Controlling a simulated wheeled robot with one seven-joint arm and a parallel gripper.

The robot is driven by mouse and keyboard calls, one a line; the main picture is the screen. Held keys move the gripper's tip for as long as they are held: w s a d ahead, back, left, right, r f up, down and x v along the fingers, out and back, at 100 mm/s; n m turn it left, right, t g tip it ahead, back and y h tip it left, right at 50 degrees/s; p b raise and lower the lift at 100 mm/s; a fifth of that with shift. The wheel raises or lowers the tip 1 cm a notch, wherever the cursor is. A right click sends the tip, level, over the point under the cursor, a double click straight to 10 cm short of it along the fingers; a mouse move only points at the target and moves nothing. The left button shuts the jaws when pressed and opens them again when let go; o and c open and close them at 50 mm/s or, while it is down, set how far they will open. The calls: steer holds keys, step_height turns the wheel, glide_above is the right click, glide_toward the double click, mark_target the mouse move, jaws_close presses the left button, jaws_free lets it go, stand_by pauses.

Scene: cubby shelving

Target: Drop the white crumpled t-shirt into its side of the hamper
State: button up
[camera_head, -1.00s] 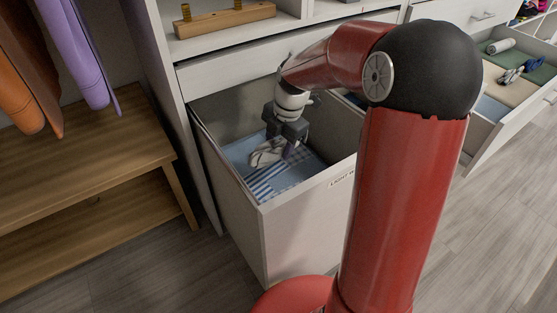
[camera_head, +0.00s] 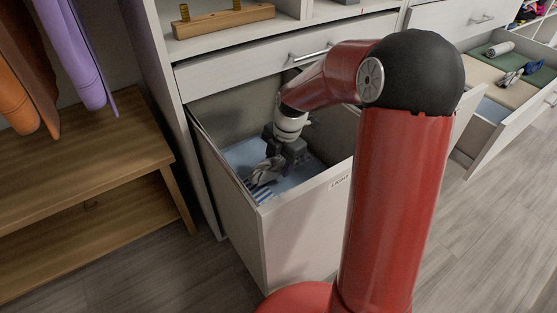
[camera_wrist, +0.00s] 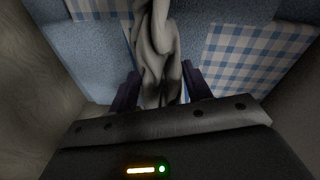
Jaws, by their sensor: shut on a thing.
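The white crumpled t-shirt (camera_head: 266,172) hangs from my gripper (camera_head: 282,160), inside the pull-out hamper (camera_head: 305,215). In the wrist view the t-shirt (camera_wrist: 157,60) shows as a pale, folded strip between the two dark fingers of my gripper (camera_wrist: 160,88), which are shut on it. The hamper side I am in has a label starting "LIGHT" on its front rim. Blue and blue-checked cloth (camera_wrist: 255,55) lies below the t-shirt. Whether the t-shirt touches that cloth I cannot tell. My arm hides the hamper's right part.
A drawer front with a handle (camera_head: 312,54) is above the hamper. A wooden bench (camera_head: 90,160) with hanging clothes (camera_head: 75,50) stands at left. An open drawer (camera_head: 505,90) with folded items is at right. Hamper walls surround my gripper closely.

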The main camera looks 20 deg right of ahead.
steer(key=shift+f, duration=0.25)
steer(key=o, duration=1)
steer(key=shift+o, duration=0.2)
step_height(320, 180, up, 13)
steer(key=d+p, duration=0.2)
steer(key=p, duration=0.1)
steer(key=shift+s, duration=0.45)
steer(key=shift+s+a+r+m+t+h+p, duration=0.35)
steer(key=shift+s+r+m+t+p, duration=0.6)
steer(key=shift+s+r+m, duration=2.05)
steer(key=shift+s+a+r+m+t+h+p, duration=0.25)
steer(key=shift+s+a+r+m+t+p, duration=0.65)
steer(key=shift+s+m, duration=3.85)
steer(key=shift+s+r+m+t+h+p, duration=0.45)
steer(key=shift+s+r+m+p, duration=0.95)
steer(key=shift+s+r+m, duration=1.75)
